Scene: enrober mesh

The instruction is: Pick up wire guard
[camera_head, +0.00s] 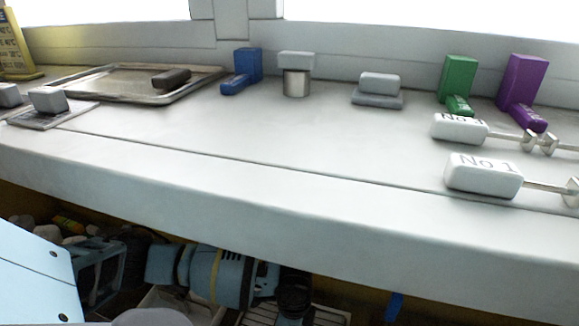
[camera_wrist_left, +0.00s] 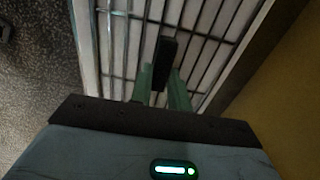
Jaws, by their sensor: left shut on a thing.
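The wire guard (camera_wrist_left: 205,18) is a grid of dark wires over a pale backing. It fills the upper middle of the left wrist view, and a slatted, grid-like part (camera_head: 322,316) shows at the bottom edge of the head view. My left gripper (camera_wrist_left: 162,88) has two green fingers, closed on a black upright block (camera_wrist_left: 165,52) that looks like the guard's handle. The finger ends partly hide how the block joins the wires. In the head view my arm reaches below the counter, and the fingers are not clearly seen. My right gripper is in neither view.
A long white counter (camera_head: 230,200) overhangs the low area. On it stand a metal tray (camera_head: 115,82), blue (camera_head: 247,65), green (camera_head: 459,75) and purple (camera_head: 525,80) blocks, and white-handled tools (camera_head: 483,176). A yellow-brown wall (camera_wrist_left: 285,95) runs close beside the guard.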

